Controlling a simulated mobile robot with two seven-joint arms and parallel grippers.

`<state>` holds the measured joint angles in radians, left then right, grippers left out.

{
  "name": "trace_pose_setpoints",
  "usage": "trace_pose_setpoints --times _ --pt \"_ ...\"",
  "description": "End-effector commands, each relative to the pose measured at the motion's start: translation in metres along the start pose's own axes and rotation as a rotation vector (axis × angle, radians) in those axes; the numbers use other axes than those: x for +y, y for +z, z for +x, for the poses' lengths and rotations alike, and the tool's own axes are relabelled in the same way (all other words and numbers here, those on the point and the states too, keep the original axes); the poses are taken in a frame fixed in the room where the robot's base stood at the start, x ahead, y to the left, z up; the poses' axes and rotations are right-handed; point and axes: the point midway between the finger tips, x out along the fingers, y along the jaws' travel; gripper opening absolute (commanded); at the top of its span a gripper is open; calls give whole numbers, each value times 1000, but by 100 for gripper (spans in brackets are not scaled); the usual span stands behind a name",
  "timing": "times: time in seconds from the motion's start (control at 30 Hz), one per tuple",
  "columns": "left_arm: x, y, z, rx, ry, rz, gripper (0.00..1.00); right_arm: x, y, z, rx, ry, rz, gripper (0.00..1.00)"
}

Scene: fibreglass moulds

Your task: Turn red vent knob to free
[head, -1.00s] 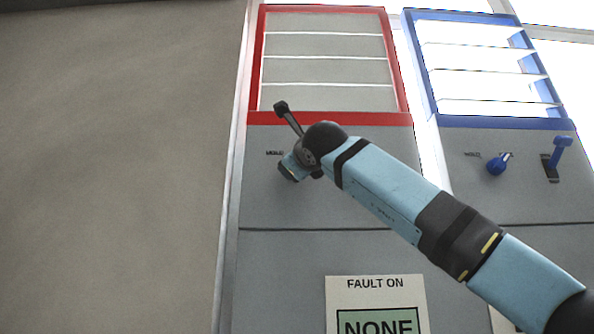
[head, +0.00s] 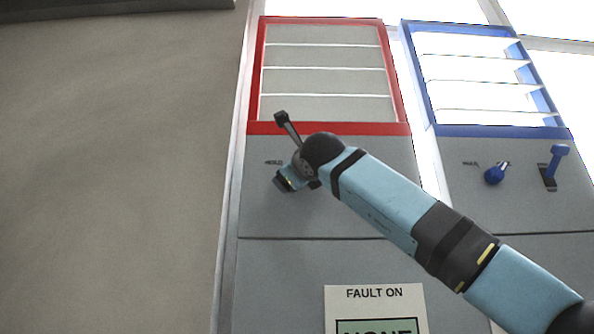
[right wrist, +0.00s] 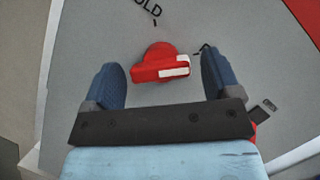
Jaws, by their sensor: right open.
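The red vent knob (right wrist: 152,70) shows in the right wrist view on a grey panel. Its bar lies nearly level, with a white mark on the right end. The lettering "HOLD" (right wrist: 146,8) is above it, partly cut off. A second dark mark (right wrist: 202,48) is to its upper right, beside the right finger; I cannot read it. My right gripper (right wrist: 160,63) is open, with one blue finger on each side of the knob and gaps between. In the head view my right gripper (head: 287,180) is at the red-framed panel and the knob is hidden. My left gripper is not in view.
The red-framed vent (head: 328,128) is above the panel, its slats closed. To the right a blue-framed vent (head: 500,131) has a blue knob (head: 495,174) and a blue lever (head: 556,163). A "FAULT ON" sign (head: 374,306) is below. A red part (right wrist: 253,131) is near the right finger's base.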

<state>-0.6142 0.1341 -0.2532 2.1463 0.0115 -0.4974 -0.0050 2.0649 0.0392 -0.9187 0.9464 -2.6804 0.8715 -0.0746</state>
Motion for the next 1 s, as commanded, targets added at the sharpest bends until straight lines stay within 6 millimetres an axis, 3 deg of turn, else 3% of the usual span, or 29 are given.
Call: trace_pose_setpoints --times 0.17,0.7,1.0 --pt "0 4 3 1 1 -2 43 0 -1 -12 -1 -1 0 83" --pt "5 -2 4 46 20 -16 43 1 -1 -122 -1 0 -1 83" --pt "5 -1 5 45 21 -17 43 0 0 -138 0 0 0 83"
